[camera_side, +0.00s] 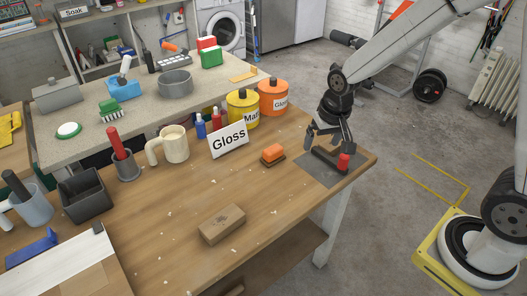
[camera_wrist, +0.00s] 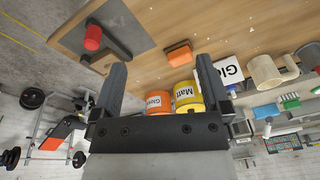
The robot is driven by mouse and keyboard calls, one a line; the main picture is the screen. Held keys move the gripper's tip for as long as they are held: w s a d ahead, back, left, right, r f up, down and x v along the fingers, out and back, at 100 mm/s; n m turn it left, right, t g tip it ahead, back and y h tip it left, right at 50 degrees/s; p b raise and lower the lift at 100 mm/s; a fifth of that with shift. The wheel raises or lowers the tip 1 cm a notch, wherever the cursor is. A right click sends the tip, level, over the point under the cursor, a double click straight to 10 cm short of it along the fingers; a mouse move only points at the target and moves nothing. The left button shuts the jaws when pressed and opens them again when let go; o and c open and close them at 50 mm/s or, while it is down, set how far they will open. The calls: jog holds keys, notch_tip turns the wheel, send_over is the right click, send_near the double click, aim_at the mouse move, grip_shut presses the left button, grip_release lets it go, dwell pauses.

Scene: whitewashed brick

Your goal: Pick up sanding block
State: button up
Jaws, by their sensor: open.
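A small block with an orange top and brown base (camera_side: 273,153) lies on the wooden bench; it looks like the sanding block. It also shows in the wrist view (camera_wrist: 179,54), beyond the fingertips and roughly between them. My gripper (camera_side: 326,138) is open and empty, above the grey mat at the bench's right end, to the right of the orange block. In the wrist view its two fingers (camera_wrist: 160,72) stand wide apart with nothing between them. A plain brown block (camera_side: 222,224) lies nearer the front of the bench.
A "Gloss" sign (camera_side: 229,140), orange tin (camera_side: 274,98) and yellow tin (camera_side: 243,108) stand behind the orange block. The bench between both blocks is mostly clear.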

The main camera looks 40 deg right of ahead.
jog(key=w+d+f+m+g, duration=0.1)
jog(key=w+f+m, duration=0.15)
jog(key=w, duration=0.35)
jog(key=w+f+m, duration=0.1)
jog(key=w+m, duration=0.3)
jog(key=w, duration=0.2)
jog(key=m, duration=0.6)
send_over(273, 149)
jog(key=shift+g, duration=0.4)
notch_tip(273, 149, down, 6)
jog(key=shift+a+f, duration=0.1)
jog(key=shift+f, duration=0.1)
jog(key=shift+w+f+m, duration=0.35)
jog(key=shift+f+m, duration=0.1)
jog(key=shift+m, duration=0.2)
jog(key=shift+f, duration=0.1)
jog(key=shift+f, duration=1.2)
jog(key=shift+f, duration=0.1)
jog(key=shift+s+f, duration=0.15)
jog(key=shift+f, duration=1.1)
jog(key=shift+s+f, duration=0.15)
jog(key=shift+f, duration=1.1)
